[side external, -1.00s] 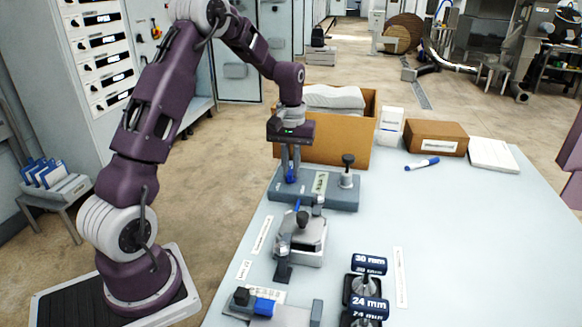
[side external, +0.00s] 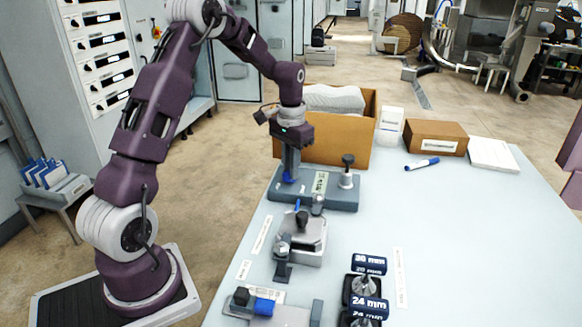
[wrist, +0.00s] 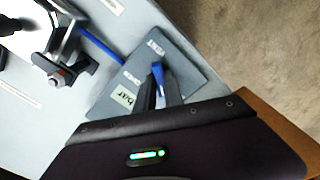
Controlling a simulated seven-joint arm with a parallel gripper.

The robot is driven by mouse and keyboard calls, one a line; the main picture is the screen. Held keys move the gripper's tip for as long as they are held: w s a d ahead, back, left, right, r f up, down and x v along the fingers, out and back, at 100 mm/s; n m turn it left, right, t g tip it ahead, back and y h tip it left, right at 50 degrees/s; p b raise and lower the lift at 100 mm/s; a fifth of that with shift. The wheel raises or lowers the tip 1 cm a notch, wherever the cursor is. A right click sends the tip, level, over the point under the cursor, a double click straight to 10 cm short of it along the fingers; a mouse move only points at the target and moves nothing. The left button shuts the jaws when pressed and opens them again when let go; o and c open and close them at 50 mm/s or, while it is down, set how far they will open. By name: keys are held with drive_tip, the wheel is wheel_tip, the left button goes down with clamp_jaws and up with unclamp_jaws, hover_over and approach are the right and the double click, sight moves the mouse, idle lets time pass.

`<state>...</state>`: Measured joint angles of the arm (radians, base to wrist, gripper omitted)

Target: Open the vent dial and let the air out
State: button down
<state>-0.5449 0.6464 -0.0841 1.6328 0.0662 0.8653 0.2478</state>
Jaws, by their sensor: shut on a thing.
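The blue vent dial (side external: 288,179) is on the left part of a grey base plate (side external: 330,204). My gripper (side external: 290,171) points straight down over it, with its fingers shut on the dial. In the wrist view the blue dial (wrist: 158,70) shows between my dark gripper fingers (wrist: 160,88), which hide part of it. Labels reading VENT, OPEN and bar are on the grey plate (wrist: 115,82) around it. The gauge reading is not legible.
A black-topped knob (side external: 347,163) stands on the plate's right end. A cardboard box (side external: 352,150) with white cloth is close behind. A small grey device (side external: 305,240) and 30 mm and 24 mm pieces (side external: 367,285) are in front. The table's right side is mostly clear.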

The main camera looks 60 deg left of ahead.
drive_tip(key=m, duration=0.5)
drive_tip(key=shift+m, duration=0.3)
drive_tip(key=m, duration=0.5)
drive_tip(key=shift+m, duration=0.4)
drive_tip(key=c, duration=1.4)
unclamp_jaws()
drive_tip(key=shift+c, duration=0.2)
wheel_tip(320, 180, up, 7)
drive_tip(key=shift+r, duration=0.1)
